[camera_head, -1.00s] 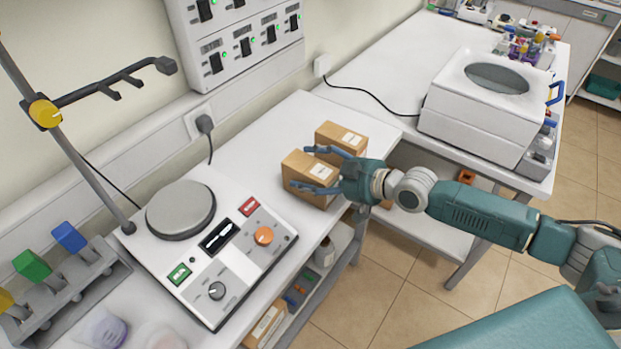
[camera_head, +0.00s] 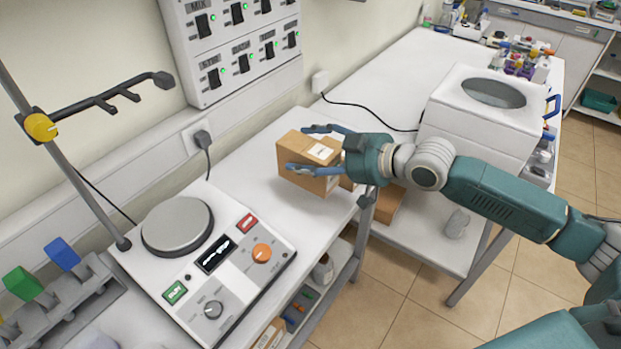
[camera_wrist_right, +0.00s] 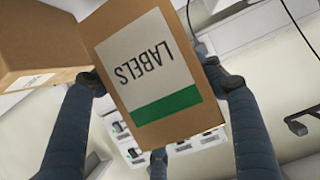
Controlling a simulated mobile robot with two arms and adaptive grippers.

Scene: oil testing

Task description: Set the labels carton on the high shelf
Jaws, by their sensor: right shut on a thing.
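The labels carton (camera_head: 292,155), a brown box, is held in my right gripper (camera_head: 304,150) above the white bench, slightly tilted, with a finger along each side. In the right wrist view the carton (camera_wrist_right: 150,65) shows its white "LABELS" panel with a green band, and the two dark fingertips of the right gripper (camera_wrist_right: 155,78) press on its opposite sides. A second brown carton (camera_wrist_right: 40,40) is close beside it in the wrist view. It is mostly hidden behind the held carton in the head view. My left gripper is out of view. I cannot make out a high shelf.
A hotplate stirrer (camera_head: 205,262) with a stand stands on the bench, left of the held carton. A switch panel (camera_head: 235,45) hangs on the wall above. A white bath (camera_head: 480,115) stands on the bench at right. Bench room behind the held carton is clear.

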